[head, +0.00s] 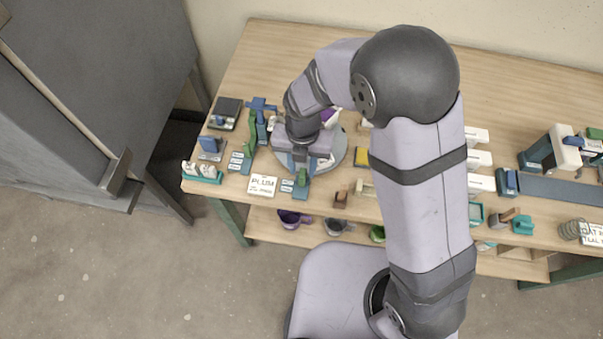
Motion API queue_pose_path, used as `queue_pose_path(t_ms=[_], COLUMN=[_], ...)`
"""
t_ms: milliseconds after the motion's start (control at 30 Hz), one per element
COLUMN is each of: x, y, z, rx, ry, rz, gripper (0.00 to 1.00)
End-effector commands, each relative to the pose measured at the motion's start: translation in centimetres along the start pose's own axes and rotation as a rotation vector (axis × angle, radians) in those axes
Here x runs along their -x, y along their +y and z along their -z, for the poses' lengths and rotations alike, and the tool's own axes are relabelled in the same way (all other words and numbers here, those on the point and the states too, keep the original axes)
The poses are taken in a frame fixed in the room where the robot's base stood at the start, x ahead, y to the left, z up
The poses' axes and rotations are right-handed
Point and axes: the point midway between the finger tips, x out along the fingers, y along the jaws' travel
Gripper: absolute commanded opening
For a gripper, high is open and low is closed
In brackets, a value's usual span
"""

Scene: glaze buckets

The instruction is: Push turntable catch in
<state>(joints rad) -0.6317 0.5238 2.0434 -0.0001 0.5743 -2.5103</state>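The turntable is a round grey disc (337,158) near the left end of the wooden bench, largely covered by my arm. A pale container with purple inside (329,118) shows on its far side, partly hidden. My gripper (300,168) points down over the front left of the disc. Its fingers are too small and too covered to show whether they are open or shut. A small green and blue block (301,180) stands at the turntable's front edge, just below my gripper. I cannot tell whether it is the catch, or whether my gripper touches it.
A white PLUM card (262,186) lies left of the green and blue block. Blue and green fixtures (249,135) crowd the left side. Buckets (294,218) stand on the lower shelf. The bench's back strip is clear.

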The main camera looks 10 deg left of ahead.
Motion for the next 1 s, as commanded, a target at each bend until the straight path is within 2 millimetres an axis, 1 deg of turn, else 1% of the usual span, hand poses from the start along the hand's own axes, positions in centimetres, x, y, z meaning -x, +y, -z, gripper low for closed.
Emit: queue_pose_path(t_ms=[33,300,400,533,1000], x=[1.2,4.0,4.8,5.0,4.9], y=[0.0,0.0,0.0,0.0,0.0], z=[0.0,0.0,0.0,0.0,0.0], rx=[0.0,0.0,0.0,0.0,-0.015], ry=[0.0,0.0,0.0,0.0,0.0], rz=[0.0,0.0,0.0,0.0,0.0], gripper=[0.29,0.29,0.29,0.29,0.29])
